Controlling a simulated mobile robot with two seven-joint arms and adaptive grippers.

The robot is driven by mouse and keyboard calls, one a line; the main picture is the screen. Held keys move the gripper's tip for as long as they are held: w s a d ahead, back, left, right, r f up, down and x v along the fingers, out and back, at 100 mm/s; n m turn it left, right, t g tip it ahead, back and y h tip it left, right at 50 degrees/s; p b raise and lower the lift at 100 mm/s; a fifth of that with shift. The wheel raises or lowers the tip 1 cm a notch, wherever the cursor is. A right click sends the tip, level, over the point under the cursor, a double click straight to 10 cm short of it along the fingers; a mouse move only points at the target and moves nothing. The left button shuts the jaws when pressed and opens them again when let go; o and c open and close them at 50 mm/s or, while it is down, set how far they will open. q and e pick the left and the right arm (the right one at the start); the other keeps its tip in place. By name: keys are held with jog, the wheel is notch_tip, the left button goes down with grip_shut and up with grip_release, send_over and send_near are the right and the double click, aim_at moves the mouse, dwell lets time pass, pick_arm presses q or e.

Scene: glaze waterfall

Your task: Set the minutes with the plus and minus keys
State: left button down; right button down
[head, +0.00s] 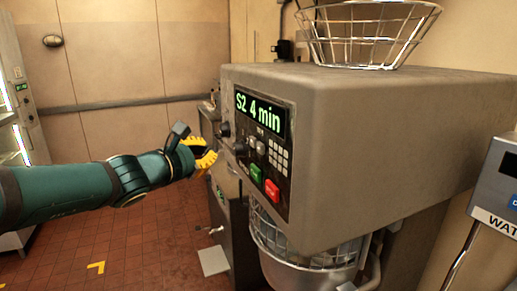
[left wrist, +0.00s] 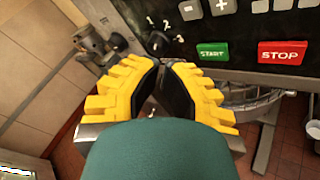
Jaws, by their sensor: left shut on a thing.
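The mixer's control panel (head: 262,160) has a lit display (head: 260,112) reading "S2 4 min". In the left wrist view, the minus key (left wrist: 190,9) and plus key (left wrist: 222,6) are at the top edge, partly cut off. A dark selector knob (left wrist: 157,42) marked 1, 2, 3 is below left of them. My left gripper (head: 213,158) is at the panel's left side, its yellow fingers (left wrist: 167,68) closed at the knob, below the plus and minus keys. The exact contact is partly hidden by the fingers. My right gripper is not in view.
A green START key (left wrist: 212,52) and red STOP key (left wrist: 282,53) are right of the knob. A wire-guarded bowl (head: 305,255) is under the mixer head. A wire basket (head: 370,35) stands on top. Open tiled floor (head: 130,235) is left.

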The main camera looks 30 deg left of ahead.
aim_at(261, 148)
pick_arm(q)
jog(key=w+d+b, duration=0.2)
jog(key=w, duration=0.1)
jog(key=w+d+b, duration=0.2)
jog(key=w+d, duration=0.1)
jog(key=shift+w+d+f, duration=0.1)
jog(key=shift+w+d, duration=0.05)
jog(key=shift+w+d+b, duration=0.15)
jog(key=shift+d+b, duration=0.05)
jog(key=shift+b, duration=0.1)
dwell(1.4)
jog(key=shift+w+d+b, duration=0.2)
jog(key=shift+w+b, duration=0.05)
jog(key=shift+b, duration=0.25)
jog(key=shift+w, duration=0.1)
